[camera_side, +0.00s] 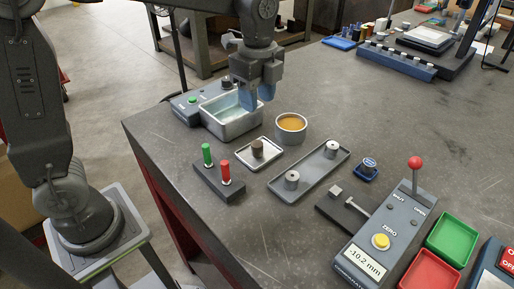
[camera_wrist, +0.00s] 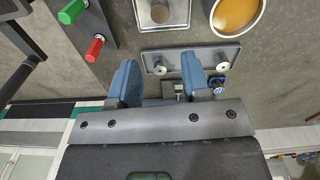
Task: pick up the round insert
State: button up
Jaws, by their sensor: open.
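A long grey tray (camera_side: 311,172) holds two round metal pieces with small holes on top, one at its near end (camera_side: 292,178) and one at its far end (camera_side: 331,148). A dark brown cylinder (camera_side: 257,148) stands on a small square tray. I cannot tell for sure which of these is the round insert. My gripper (camera_side: 257,97) is open and empty above the metal basin, behind and left of the long tray, apart from all these pieces. In the wrist view its blue fingers (camera_wrist: 160,78) are spread, with the long tray (camera_wrist: 190,57) beyond them.
The basin (camera_side: 232,119) with liquid lies below my gripper. A bowl of orange material (camera_side: 291,127), a block with green and red pegs (camera_side: 219,181), a small blue-based item (camera_side: 368,168) and a lever box (camera_side: 385,232) surround the long tray.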

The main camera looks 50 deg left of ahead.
aim_at(257, 144)
notch_tip(257, 144, down, 13)
jog(key=shift+f, duration=0.2)
dwell(0.4)
jog(key=c, duration=0.8)
